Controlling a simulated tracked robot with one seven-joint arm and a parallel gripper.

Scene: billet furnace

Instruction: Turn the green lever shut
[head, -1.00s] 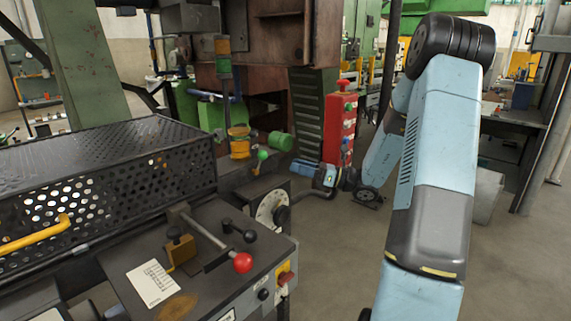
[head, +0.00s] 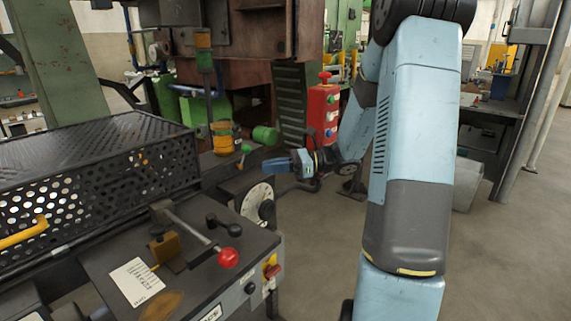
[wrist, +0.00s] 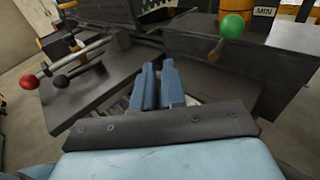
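The green lever is a short stalk with a green ball knob (head: 246,149), standing on the dark machine block behind the control desk. In the wrist view its green knob (wrist: 232,26) is at the upper right, ahead of my gripper and to its right. My gripper (head: 268,165) is just right of the knob in the head view and does not touch it. In the wrist view the two blue fingers of my gripper (wrist: 159,66) lie close together with only a narrow gap and nothing between them.
A control desk with a red-ball lever (head: 228,258) and black knobs is at the lower left. A perforated black guard (head: 100,175) stands behind it. A white dial (head: 257,203) is below my gripper. A red button box (head: 322,115) stands behind. The floor at right is open.

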